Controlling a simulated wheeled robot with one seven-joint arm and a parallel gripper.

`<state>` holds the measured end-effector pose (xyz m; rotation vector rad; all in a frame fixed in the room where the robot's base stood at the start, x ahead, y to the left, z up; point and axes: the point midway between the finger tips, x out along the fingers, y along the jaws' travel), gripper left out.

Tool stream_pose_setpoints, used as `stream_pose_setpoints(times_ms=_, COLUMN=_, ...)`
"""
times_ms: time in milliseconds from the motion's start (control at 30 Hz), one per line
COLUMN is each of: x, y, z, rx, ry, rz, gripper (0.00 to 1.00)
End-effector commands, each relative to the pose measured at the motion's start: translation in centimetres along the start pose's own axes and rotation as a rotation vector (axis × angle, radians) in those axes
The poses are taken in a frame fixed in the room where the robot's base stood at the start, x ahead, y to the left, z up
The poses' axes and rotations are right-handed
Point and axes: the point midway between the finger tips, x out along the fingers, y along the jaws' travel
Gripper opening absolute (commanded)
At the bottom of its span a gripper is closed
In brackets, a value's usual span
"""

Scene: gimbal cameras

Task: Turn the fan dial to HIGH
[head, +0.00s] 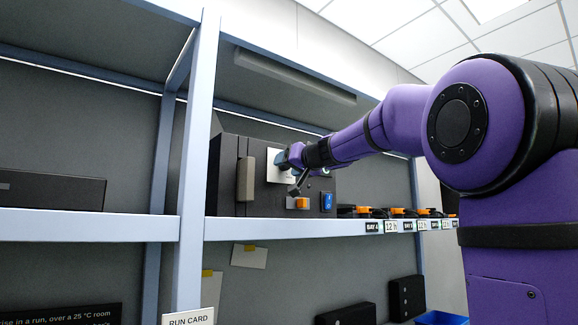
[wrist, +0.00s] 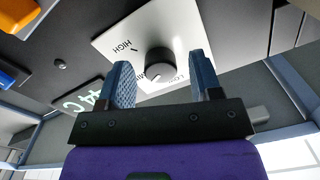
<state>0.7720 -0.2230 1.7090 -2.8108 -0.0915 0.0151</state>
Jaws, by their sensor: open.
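The fan dial (wrist: 159,64) is a round black knob on a white plate (wrist: 118,30) in the wrist view. HIGH is printed at the plate's upper left and LOW at the right; a third label is partly hidden. A light pointer mark shows on the knob's lower edge, away from HIGH. My gripper (wrist: 161,60) is open, its two blue fingers on either side of the knob in the picture; I cannot tell whether they touch it. In the head view my gripper (head: 287,158) is at the white plate (head: 274,170) on the dark unit (head: 226,190), hiding the dial.
The unit has a grey handle (head: 246,180), an orange control (head: 301,203) and a blue switch (head: 327,202) below the dial. A shelf upright (head: 196,150) stands to the left. Several orange-and-black items (head: 397,211) lie along the shelf to the right.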

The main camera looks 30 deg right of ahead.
Motion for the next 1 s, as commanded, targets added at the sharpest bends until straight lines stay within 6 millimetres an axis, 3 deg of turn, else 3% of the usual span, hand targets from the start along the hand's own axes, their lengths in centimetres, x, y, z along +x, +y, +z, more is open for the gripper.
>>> stream_pose_setpoints(times_ms=67, x=-0.02, y=-0.01, z=0.00, rx=0.000, ry=0.000, rz=0.000, gripper=0.59)
stream_pose_setpoints(times_ms=100, x=-0.02, y=0.00, z=0.00, rx=0.000, ry=0.000, rz=0.000, gripper=0.54)
stream_pose_setpoints(times_ms=300, x=-0.04, y=-0.01, z=0.00, rx=0.000, ry=0.000, rz=0.000, gripper=0.09)
stream_pose_setpoints(times_ms=667, x=-0.04, y=-0.03, z=0.02, rx=0.046, ry=0.001, rz=-0.001, gripper=0.10)
stream_pose_setpoints(times_ms=1000, x=-0.03, y=-0.06, z=0.06, rx=0.281, ry=0.008, rz=-0.004, gripper=0.10)
